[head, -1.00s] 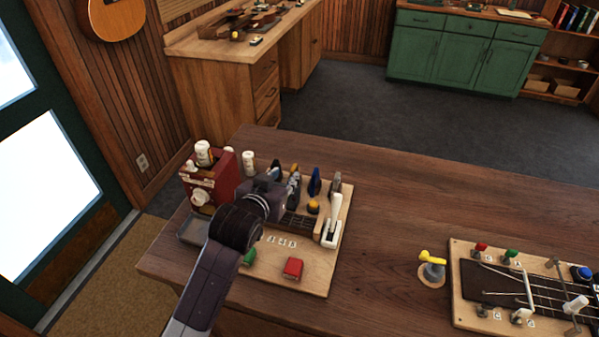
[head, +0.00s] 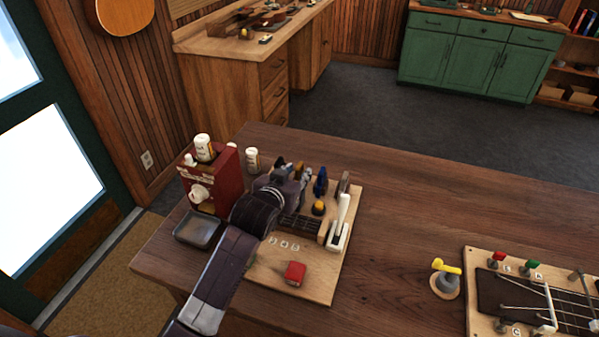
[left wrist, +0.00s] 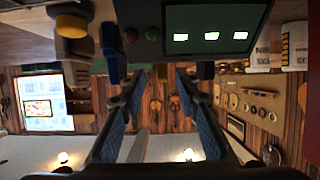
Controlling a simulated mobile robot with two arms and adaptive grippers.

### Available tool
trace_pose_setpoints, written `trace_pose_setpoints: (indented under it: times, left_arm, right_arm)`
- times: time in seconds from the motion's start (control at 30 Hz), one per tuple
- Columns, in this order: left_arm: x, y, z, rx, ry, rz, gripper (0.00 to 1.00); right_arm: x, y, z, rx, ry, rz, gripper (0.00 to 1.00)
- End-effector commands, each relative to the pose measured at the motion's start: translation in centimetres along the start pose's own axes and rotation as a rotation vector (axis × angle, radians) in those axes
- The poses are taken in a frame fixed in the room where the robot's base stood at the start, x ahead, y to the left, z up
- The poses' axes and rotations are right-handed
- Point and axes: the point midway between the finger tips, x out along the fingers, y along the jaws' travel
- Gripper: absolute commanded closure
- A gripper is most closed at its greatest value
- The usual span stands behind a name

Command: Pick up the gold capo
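My left gripper (head: 297,176) reaches over the left wooden board (head: 319,279), among a row of small upright capo-like pieces. One is blue (head: 321,183) and one greyish (head: 343,186); the blue one also shows in the left wrist view (left wrist: 110,46). I cannot pick out the gold capo for certain; the gripper and wrist hide part of the row. In the left wrist view the gripper's two fingers (left wrist: 158,92) stand apart with nothing held between them. My right gripper is not in view.
Near the gripper are a red box (head: 214,181), a white-handled lever (head: 340,224), a yellow-orange knob (head: 318,208) and a red block (head: 295,272). A yellow-topped peg (head: 446,279) and a second board (head: 481,316) stand right. The table's middle (head: 400,215) is clear.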

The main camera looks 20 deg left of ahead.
Motion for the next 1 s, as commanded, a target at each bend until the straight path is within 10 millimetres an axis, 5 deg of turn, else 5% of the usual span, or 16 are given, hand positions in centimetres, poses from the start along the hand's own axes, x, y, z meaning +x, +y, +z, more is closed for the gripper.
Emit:
trace_pose_setpoints:
  times: [0.23, 0.57, 0.87, 1.0]
  left_arm:
    - [2.9, -0.4, -0.4, 0.000, -0.001, 0.000, 0.70]
    - [3.5, -0.4, -0.2, 0.000, 0.000, 0.000, 0.70]
    - [3.5, -0.4, -0.2, 0.000, 0.000, 0.000, 1.00]
    - [3.5, -0.4, -0.2, 0.000, 0.000, 0.000, 1.00]
  right_arm:
    - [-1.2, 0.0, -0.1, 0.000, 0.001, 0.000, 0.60]
    - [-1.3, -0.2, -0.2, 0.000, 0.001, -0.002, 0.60]
    - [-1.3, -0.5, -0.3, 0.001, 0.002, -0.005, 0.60]
    - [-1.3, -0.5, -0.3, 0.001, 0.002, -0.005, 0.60]
